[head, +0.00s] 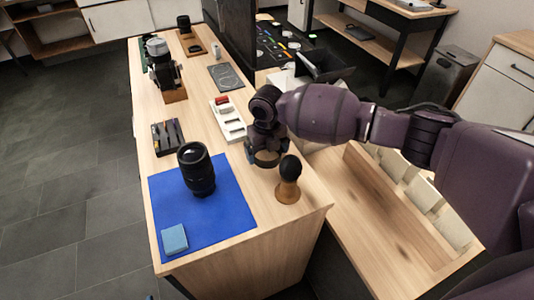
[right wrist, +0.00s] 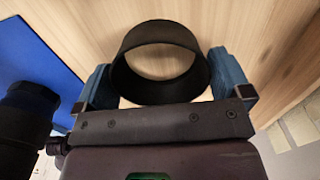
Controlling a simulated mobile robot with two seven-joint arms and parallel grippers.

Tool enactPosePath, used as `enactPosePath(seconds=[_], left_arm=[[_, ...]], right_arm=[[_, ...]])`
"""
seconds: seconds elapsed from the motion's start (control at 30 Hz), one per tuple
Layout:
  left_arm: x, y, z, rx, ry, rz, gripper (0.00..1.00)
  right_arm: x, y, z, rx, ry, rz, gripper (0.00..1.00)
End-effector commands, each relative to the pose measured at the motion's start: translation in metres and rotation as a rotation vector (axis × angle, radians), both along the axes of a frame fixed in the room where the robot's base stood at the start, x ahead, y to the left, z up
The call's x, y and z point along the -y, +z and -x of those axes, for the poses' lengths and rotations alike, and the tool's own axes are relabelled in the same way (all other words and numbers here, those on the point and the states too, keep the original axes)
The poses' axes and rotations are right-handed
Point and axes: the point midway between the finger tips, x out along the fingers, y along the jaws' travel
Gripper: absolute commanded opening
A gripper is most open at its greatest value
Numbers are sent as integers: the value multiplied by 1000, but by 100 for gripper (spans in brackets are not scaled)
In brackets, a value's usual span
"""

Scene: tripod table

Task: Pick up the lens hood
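The lens hood, a black open ring, is between the two blue fingers of my right gripper (right wrist: 162,78) in the right wrist view (right wrist: 190,68). The fingers are spread wide, one on each side of the ring. No clear gap shows, but I cannot tell if they press on it. In the head view my right gripper (head: 267,152) is low over the wooden table's right side, with the hood (head: 267,159) partly hidden under it. Whether the hood rests on the wood or is lifted is unclear. My left gripper is not in view.
A black lens (head: 196,170) stands on a blue mat (head: 225,210) with a blue block (head: 174,239). A dark-tipped wooden-based tool (head: 288,180) stands close right of my gripper, near the table edge. A white tray (head: 228,120), pen holder (head: 168,138) and camera (head: 162,70) lie farther back.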

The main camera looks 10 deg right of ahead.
Motion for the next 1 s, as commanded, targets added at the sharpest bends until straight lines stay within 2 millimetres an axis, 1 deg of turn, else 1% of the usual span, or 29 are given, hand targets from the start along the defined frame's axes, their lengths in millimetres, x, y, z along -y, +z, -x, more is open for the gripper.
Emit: enactPosePath(seconds=[0.03, 0.1, 0.2, 0.43, 0.57, 0.67, 0.77, 1.0], left_arm=[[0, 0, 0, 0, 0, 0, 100], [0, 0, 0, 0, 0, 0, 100], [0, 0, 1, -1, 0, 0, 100], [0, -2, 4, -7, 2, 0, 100], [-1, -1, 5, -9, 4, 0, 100], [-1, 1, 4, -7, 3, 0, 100], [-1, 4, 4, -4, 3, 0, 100], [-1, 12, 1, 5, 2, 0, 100]], right_arm=[[0, 0, 0, 0, 0, 0, 88], [0, 0, 0, 0, 0, 0, 77], [0, 0, 0, 0, 0, 0, 64], [0, 2, 0, 1, 0, 0, 63], [0, 10, -1, 2, -1, -1, 63], [0, 26, -1, 4, -1, -1, 63], [0, 47, -1, 6, 0, -1, 63], [0, 110, -1, 6, 0, 0, 63]])
